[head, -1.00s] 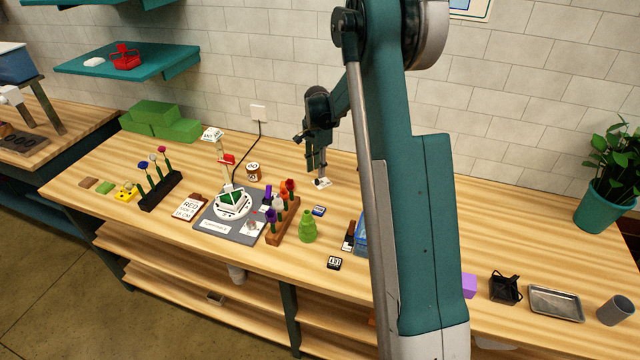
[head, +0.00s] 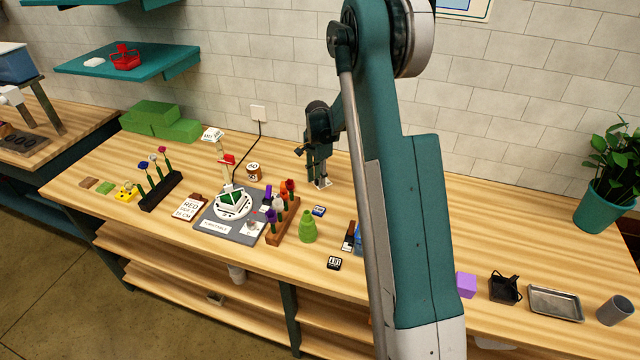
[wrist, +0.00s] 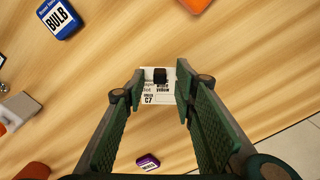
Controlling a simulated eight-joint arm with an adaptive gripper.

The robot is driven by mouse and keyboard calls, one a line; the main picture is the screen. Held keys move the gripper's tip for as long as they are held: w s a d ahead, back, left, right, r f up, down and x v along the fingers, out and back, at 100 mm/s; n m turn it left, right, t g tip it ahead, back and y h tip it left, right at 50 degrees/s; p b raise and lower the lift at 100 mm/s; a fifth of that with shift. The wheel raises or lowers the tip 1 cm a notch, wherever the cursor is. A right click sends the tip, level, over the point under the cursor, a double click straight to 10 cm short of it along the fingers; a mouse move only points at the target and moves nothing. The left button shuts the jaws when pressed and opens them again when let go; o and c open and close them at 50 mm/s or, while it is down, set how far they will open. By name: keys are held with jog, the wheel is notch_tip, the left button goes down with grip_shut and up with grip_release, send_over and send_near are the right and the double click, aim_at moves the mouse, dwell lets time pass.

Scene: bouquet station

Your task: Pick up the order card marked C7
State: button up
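The order card marked C7 (wrist: 150,98) is a small white card with black print and a small black block on it. It also shows in the head view (head: 324,184), low at the tabletop near the back middle of the bench. My gripper (wrist: 160,80) is open, with one green-padded finger on each side of the card. In the head view my gripper (head: 319,181) is down at the card and partly covers it. The card's side edges look close to the fingertips; I cannot tell whether they touch.
In the head view, a wooden flower rack (head: 284,232), a green vase (head: 308,229) and a grey mat (head: 215,228) are toward the front left. The bench right of the card is partly hidden by my arm.

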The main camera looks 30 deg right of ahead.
jog(key=shift+c, duration=0.5)
jog(key=c, duration=0.7)
jog(key=shift+r, duration=5)
